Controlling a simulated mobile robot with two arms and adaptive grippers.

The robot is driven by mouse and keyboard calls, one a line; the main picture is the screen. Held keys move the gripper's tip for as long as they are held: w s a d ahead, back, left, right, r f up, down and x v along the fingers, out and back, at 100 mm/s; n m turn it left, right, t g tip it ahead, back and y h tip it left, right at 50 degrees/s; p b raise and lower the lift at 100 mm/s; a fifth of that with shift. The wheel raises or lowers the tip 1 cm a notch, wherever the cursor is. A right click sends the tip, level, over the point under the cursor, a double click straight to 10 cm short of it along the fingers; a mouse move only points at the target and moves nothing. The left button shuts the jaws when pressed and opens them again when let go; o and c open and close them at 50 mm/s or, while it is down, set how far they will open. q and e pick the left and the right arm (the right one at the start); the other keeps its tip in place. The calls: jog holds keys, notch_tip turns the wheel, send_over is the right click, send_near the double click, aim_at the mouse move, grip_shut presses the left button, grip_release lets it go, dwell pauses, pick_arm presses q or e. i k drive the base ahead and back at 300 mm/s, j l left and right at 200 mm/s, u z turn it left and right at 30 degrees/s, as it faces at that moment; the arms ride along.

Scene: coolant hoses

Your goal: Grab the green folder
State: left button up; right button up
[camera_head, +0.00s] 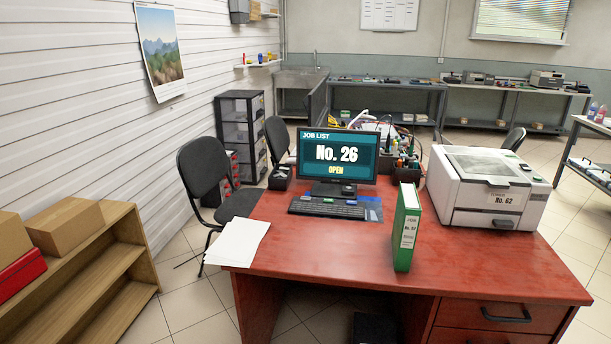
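The green folder (405,228) stands upright on the red-brown desk (475,265), near its front edge. It is a thick binder with a white label on its spine, and the spine faces towards me. It stands to the right of the keyboard and to the left of the white printer, apart from both. Neither of my grippers shows in the head view.
A monitor (337,155) reading "No. 26 OPEN", a keyboard (327,208), white papers (237,242) and a printer (488,190) are on the desk. A black chair (207,172) stands behind its left side. A wooden shelf (112,262) is at left. The front right desktop is clear.

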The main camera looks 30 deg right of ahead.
aim_at(409, 210)
jog(key=i+z, duration=0.2)
jog(key=z, duration=0.3)
jog(key=i+j+z, duration=0.15)
jog(key=z, duration=0.35)
jog(key=i+j+z, duration=0.15)
jog(key=z, duration=0.35)
jog(key=j+z, duration=0.3)
jog(key=z, duration=0.2)
jog(key=i, duration=0.05)
